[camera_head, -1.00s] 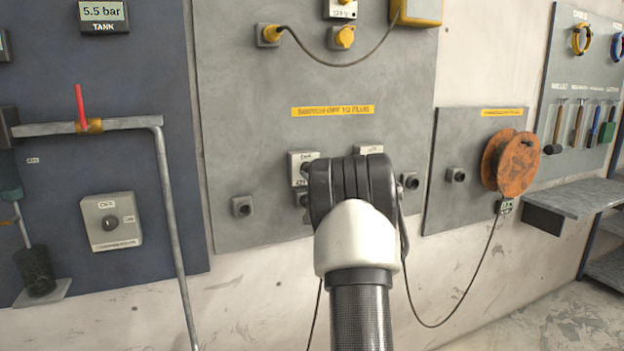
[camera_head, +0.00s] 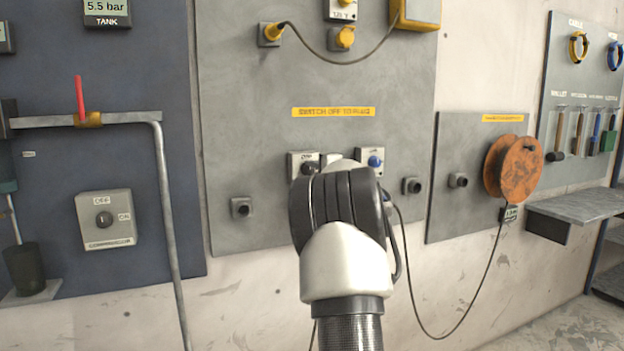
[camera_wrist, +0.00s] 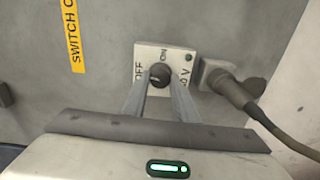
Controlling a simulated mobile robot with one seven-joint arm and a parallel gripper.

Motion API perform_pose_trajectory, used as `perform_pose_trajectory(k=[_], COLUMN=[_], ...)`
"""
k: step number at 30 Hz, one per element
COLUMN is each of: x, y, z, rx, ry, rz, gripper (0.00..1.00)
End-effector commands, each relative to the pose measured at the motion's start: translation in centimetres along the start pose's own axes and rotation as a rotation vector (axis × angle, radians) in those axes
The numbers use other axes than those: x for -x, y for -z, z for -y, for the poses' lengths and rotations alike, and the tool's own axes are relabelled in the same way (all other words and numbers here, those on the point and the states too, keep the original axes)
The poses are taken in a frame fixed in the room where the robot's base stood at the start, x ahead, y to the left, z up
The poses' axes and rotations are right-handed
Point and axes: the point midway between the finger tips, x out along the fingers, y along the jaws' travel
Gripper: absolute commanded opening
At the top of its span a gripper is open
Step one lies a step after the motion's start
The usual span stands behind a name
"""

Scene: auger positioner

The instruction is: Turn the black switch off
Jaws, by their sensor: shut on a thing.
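The black switch is a round black knob (camera_wrist: 159,75) on a pale plate marked OFF and ON in the wrist view. My gripper (camera_wrist: 160,84) is shut on this knob, with one finger on each side. I cannot tell which mark the knob points to. In the head view the pale plate of the black switch (camera_head: 297,162) shows just left of my wrist, with part of its dark knob. My fingers are hidden there behind my wrist.
A dark plug with a cable (camera_wrist: 228,88) sits right beside the switch in the wrist view. A blue switch (camera_head: 374,161) is to the right in the head view. Sockets (camera_head: 241,208) and a yellow label (camera_head: 333,112) are on the same grey panel.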

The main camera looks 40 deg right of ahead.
Motion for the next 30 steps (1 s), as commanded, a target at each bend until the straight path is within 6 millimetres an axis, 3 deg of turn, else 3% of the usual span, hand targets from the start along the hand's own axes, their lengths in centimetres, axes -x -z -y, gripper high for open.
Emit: perform_pose_trajectory(k=[12,28,29,30], x=[0.01,0.01,0.01,0.01], y=[-0.05,-0.04,-0.04,-0.04], z=[0.14,0.04,0.04,0.04], rx=[0.181,0.204,0.204,0.204], ry=[0.002,0.002,0.002,0.002], rz=[0.007,0.008,0.008,0.008], gripper=[0.04,0.04,0.28,0.34])
